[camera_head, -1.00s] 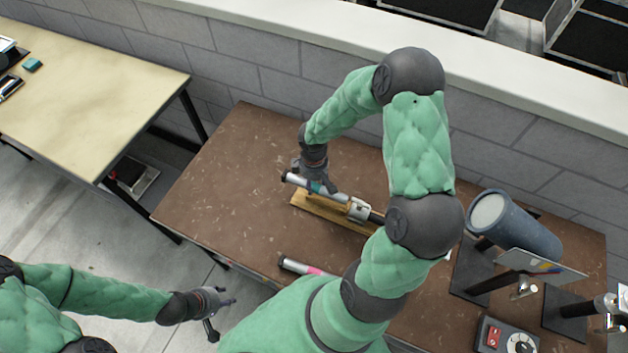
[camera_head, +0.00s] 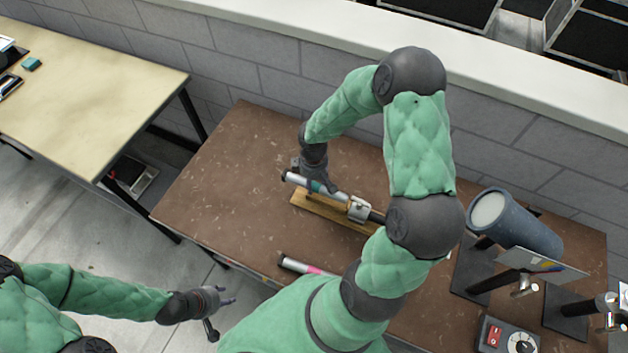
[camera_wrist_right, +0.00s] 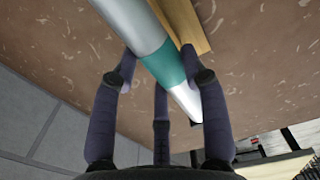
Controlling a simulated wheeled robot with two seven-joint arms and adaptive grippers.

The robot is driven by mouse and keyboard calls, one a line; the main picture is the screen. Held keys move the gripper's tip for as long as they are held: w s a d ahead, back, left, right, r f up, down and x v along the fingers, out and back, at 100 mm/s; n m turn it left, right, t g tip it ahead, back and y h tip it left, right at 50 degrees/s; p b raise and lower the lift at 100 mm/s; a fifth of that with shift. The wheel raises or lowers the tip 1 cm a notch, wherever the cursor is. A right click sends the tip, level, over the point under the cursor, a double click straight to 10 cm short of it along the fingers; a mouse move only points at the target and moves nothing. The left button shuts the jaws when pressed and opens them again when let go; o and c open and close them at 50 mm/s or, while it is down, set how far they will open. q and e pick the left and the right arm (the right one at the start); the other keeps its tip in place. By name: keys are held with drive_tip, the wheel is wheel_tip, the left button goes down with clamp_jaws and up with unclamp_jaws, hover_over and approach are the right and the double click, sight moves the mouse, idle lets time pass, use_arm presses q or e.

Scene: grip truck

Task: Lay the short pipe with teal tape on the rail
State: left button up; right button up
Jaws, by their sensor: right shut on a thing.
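My right gripper (camera_head: 322,187) is shut on the pipe at the teal band. In the right wrist view, its fingers straddle the pipe (camera_wrist_right: 166,68), with the rail (camera_wrist_right: 187,25) alongside. My left gripper (camera_head: 222,308) is open and empty, off the brown table's front edge.
Another pipe with pink tape (camera_head: 300,265) lies near the brown table's (camera_head: 240,170) front edge, partly hidden by my arm. A blue-grey cylinder (camera_head: 520,222) and black stands are at the right, with a red-switch box (camera_head: 494,336). The table's left part is clear.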

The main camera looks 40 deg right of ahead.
sight(314, 194)
drive_tip(key=shift+f+b, duration=0.9)
drive_tip(key=shift+f, duration=0.2)
drive_tip(key=shift+f+b, duration=0.3)
drive_tip(key=shift+f, duration=0.05)
drive_tip(key=shift+f+b, duration=0.45)
drive_tip(key=shift+f, duration=0.1)
idle(0.7)
drive_tip(key=shift+a+f+b, duration=0.1)
drive_tip(key=shift+f+b, duration=0.2)
drive_tip(key=shift+b, duration=0.2)
drive_tip(key=o, duration=1.4)
drive_tip(key=shift+o, duration=0.2)
drive_tip(key=shift+r, duration=0.1)
